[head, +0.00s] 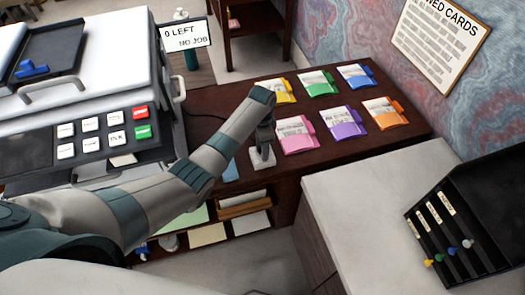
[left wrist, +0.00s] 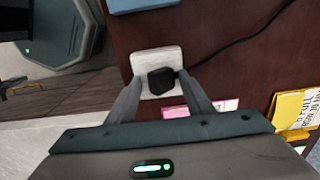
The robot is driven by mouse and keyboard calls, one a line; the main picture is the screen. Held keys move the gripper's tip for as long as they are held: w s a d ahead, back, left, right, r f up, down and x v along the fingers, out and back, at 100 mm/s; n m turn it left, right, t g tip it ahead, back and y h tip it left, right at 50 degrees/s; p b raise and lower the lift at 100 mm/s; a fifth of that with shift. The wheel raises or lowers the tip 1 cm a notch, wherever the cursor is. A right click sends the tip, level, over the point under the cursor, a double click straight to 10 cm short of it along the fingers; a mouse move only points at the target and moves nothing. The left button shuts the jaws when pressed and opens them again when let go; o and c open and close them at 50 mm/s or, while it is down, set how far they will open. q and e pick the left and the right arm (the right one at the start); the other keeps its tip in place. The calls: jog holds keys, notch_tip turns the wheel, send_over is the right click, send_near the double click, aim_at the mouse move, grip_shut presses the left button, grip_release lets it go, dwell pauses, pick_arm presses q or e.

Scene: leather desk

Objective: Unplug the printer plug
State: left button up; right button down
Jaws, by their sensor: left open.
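The black printer plug (left wrist: 162,80) sits in a white socket plate (left wrist: 172,57) on the dark wooden desk surface. A black cable (left wrist: 240,38) runs from the plug to the upper right in the left wrist view. My left gripper (left wrist: 159,84) is open, with one finger on each side of the plug; I cannot tell whether they touch it. In the head view my left gripper (head: 263,142) points down over the white plate (head: 262,158), and it hides the plug. My right gripper is not in view.
The large printer (head: 75,105) stands at the left. Pink (head: 296,134), yellow (head: 277,91) and other coloured card packs lie right of and behind the plate. A pale cabinet (head: 370,190) with a black key box (head: 470,215) is at the right. A blue item (head: 231,170) lies left of the plate.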

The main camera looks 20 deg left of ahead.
pick_arm(q)
jog(key=shift+a+f, duration=0.2)
dwell(0.7)
jog(key=shift+f, duration=0.1)
grip_shut()
jog(key=shift+r+p, duration=0.25)
jog(key=shift+p, duration=0.1)
jog(key=shift+w+r+p, duration=0.2)
jog(key=shift+r+p, duration=0.15)
jog(key=shift+r, duration=2.5)
